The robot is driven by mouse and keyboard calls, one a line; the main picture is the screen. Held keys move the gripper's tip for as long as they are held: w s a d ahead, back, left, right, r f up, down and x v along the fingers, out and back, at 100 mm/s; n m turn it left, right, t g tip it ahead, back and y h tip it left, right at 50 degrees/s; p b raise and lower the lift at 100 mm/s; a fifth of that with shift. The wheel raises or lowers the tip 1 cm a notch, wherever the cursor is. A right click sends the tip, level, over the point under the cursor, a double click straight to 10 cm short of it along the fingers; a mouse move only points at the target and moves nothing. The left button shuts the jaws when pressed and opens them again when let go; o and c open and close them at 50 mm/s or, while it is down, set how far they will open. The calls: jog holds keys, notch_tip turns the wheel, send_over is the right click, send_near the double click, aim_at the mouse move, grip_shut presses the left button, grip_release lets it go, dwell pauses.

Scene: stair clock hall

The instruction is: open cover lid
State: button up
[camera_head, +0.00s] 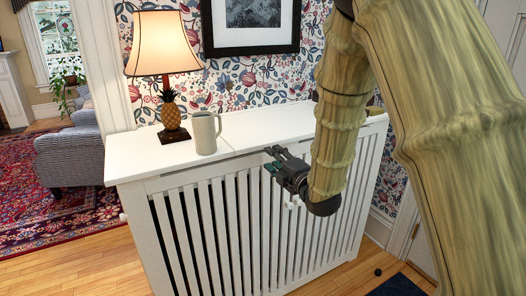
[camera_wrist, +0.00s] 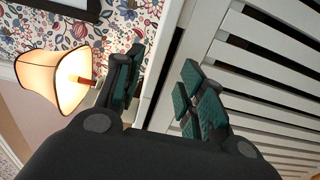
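A white slatted radiator cover (camera_head: 157,232) stands against the wall. Its flat white top has a seam, and the lid (camera_head: 270,124) on the right of it lies flat and closed. In the wrist view the slatted front (camera_wrist: 228,45) fills the right side. My gripper (camera_head: 270,159) is at the front edge of the top, right of the seam. In the wrist view its two teal-padded fingers (camera_wrist: 162,62) are apart, with the top's front edge showing between them and nothing clearly held. I cannot tell whether a finger touches the edge. My arm hides the lid's right part.
A grey mug (camera_head: 205,133) and a lit lamp (camera_head: 172,118) with a pineapple base stand on the top's left part, left of my gripper. A framed picture (camera_head: 252,50) hangs behind. Wooden floor (camera_head: 95,270) is clear at the front left.

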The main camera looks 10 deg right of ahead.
aim_at(261, 148)
jog(key=x, duration=0.7)
jog(key=shift+w+a, duration=0.1)
jog(key=shift+w, duration=0.2)
grip_shut()
